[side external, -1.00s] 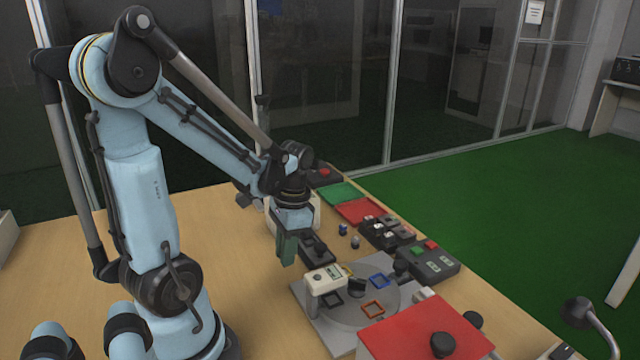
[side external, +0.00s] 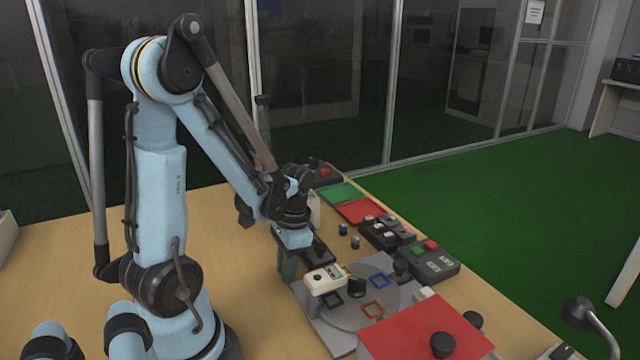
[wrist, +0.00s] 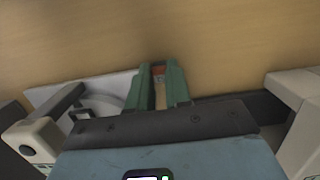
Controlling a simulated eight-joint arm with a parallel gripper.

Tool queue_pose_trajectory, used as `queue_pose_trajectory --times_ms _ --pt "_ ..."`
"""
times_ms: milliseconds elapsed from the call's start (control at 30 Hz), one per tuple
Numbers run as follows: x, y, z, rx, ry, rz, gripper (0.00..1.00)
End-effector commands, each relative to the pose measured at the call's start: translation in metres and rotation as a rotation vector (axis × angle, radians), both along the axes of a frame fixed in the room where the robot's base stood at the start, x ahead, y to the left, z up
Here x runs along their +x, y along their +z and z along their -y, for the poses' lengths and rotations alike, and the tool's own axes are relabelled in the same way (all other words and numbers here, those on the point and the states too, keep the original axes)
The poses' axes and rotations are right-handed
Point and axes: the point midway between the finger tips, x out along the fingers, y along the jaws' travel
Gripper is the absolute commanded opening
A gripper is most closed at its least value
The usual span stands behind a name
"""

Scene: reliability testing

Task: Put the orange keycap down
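My gripper (wrist: 157,88) shows its two green fingers in the wrist view, with a small gap between them. A small orange piece, which looks like the orange keycap (wrist: 158,70), sits between the fingertips, and the fingers appear closed on its sides. In the side view my gripper (side external: 288,266) points down, low over the wooden table, left of the grey plate (side external: 318,319) with the round disc. The keycap cannot be made out there. Orange (side external: 373,309) and blue (side external: 377,281) square outlines lie on the disc.
A white device (side external: 325,280) with a small display stands close right of my gripper. A red-topped box (side external: 425,332) is at the front right. Green (side external: 338,193) and red (side external: 361,211) mats and dark button boxes lie farther back. The table (side external: 240,300) left of the plate is bare.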

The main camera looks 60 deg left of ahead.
Motion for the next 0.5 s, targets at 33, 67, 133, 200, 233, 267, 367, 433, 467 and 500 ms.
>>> queue_pose_trajectory --times_ms 33,67,133,200,233,267,367,433,467,500 --pt "0.0001 0.0003 -0.0001 0.000 0.000 0.000 0.26" --pt "0.0001 0.0003 -0.0001 0.000 0.000 0.000 0.31" --pt "0.0001 0.0003 0.0003 -0.001 0.000 0.000 0.42" --pt "0.0001 0.0003 0.0009 -0.003 -0.001 0.001 0.43" --pt "0.0001 0.0003 0.0011 -0.004 -0.001 0.001 0.43" --pt "0.0001 0.0003 0.0014 -0.005 -0.001 0.001 0.43" --pt "0.0000 0.0004 0.0019 -0.006 -0.002 0.000 0.43" --pt "-0.0001 0.0004 0.0021 -0.007 -0.003 -0.001 0.43" --pt "-0.0002 0.0004 0.0022 -0.008 -0.003 -0.001 0.43" --pt "-0.0003 0.0006 0.0023 -0.008 -0.003 -0.002 0.43"
